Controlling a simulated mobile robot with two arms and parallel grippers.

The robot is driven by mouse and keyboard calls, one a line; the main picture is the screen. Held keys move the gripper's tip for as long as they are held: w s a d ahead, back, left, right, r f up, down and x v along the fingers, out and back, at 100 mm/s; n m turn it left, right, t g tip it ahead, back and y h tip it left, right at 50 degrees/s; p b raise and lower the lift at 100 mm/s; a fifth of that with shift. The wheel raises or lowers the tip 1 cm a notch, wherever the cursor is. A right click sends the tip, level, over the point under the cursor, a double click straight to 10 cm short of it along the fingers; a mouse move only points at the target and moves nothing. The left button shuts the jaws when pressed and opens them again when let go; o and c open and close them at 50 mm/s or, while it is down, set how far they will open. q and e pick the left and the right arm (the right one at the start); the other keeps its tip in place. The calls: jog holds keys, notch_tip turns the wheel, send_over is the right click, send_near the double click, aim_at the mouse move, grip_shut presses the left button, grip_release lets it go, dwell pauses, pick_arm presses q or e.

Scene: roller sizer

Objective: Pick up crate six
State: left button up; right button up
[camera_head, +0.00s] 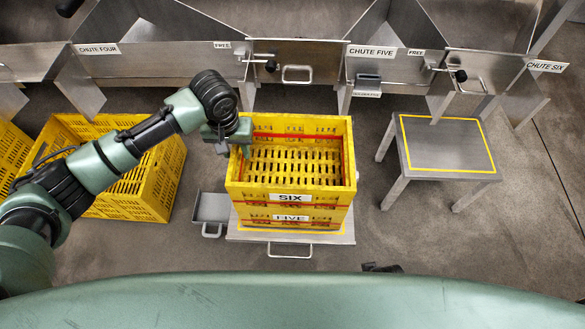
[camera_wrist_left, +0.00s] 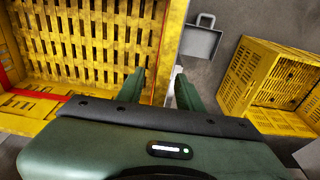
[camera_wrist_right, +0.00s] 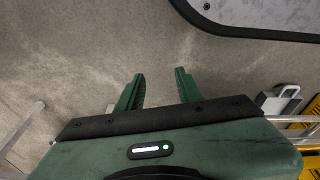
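Yellow crate six (camera_head: 292,198), with a red line around it, sits upright on crate five (camera_head: 290,218) in the head view. Crate six looks empty, with a slotted floor. My left gripper (camera_head: 230,143) is at its left wall. In the left wrist view the open fingers (camera_wrist_left: 160,90) stand on either side of the crate's wall (camera_wrist_left: 168,50), one inside and one outside. I cannot tell whether they touch it. My right gripper (camera_wrist_right: 158,88) is open and empty above bare floor in the right wrist view; it does not show clearly in the head view.
A bare table (camera_head: 445,145) with a yellow outline stands to the right. Other yellow crates (camera_head: 155,190) are on the left. A small grey scoop-like tray (camera_head: 212,206) is beside the stack.

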pick_arm(q)
jog(key=shift+w+f, duration=0.1)
jog(key=shift+f, duration=0.6)
grip_shut()
jog(key=shift+r, duration=0.1)
dwell(0.8)
